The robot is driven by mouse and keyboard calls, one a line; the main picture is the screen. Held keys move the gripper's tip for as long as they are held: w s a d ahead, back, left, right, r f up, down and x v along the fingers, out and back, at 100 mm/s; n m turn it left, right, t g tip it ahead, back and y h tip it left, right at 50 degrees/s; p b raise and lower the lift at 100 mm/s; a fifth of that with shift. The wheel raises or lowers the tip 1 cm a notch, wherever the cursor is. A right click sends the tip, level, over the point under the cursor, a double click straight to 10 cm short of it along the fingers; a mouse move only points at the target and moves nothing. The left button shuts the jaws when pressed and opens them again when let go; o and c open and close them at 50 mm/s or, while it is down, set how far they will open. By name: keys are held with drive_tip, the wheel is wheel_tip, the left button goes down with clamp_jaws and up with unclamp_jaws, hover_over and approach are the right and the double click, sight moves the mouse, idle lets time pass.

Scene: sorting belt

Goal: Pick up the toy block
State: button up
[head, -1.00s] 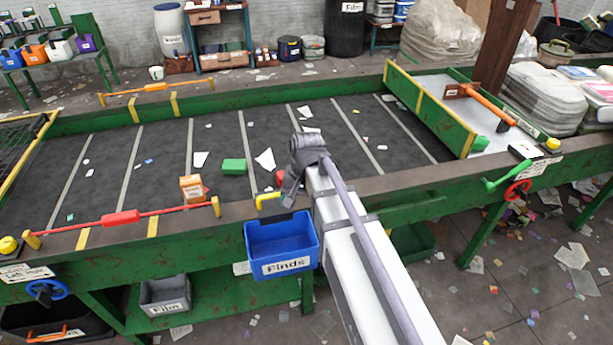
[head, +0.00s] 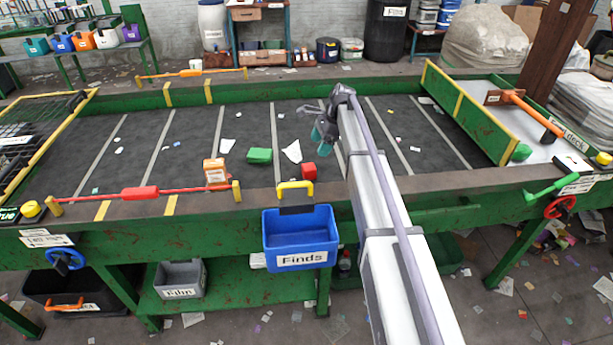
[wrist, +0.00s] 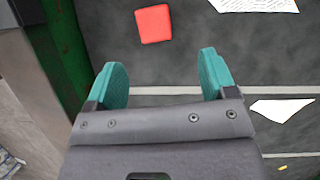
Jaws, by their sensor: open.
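A red block (head: 309,172), the likely toy block, lies on the dark belt near its front edge, behind the blue Finds bin. It also shows in the wrist view (wrist: 154,24), beyond the fingertips and a little left of the middle between them. My gripper (head: 318,132) is above the belt, up and slightly right of the red block in the head view. In the wrist view its two teal fingers (wrist: 162,76) are apart with nothing between them. A green block (head: 259,155) and an orange box (head: 214,171) lie further left on the belt.
The blue Finds bin (head: 300,238) hangs on the belt's front side, with a yellow handle above it. White paper scraps (head: 292,151) lie around the blocks. A green-walled chute (head: 470,112) stands at the right.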

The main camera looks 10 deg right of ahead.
sight(310, 166)
drive_tip(key=b+x, duration=0.5)
drive_tip(key=shift+s+f, duration=0.1)
drive_tip(key=shift+f, duration=0.3)
drive_tip(key=b+x, duration=0.4)
drive_tip(key=shift+s+f+b, duration=0.25)
drive_tip(key=shift+f+b, duration=0.1)
drive_tip(key=shift+b, duration=0.05)
drive_tip(key=shift+a+f, duration=0.25)
drive_tip(key=shift+r, duration=0.25)
drive_tip(key=c, duration=1)
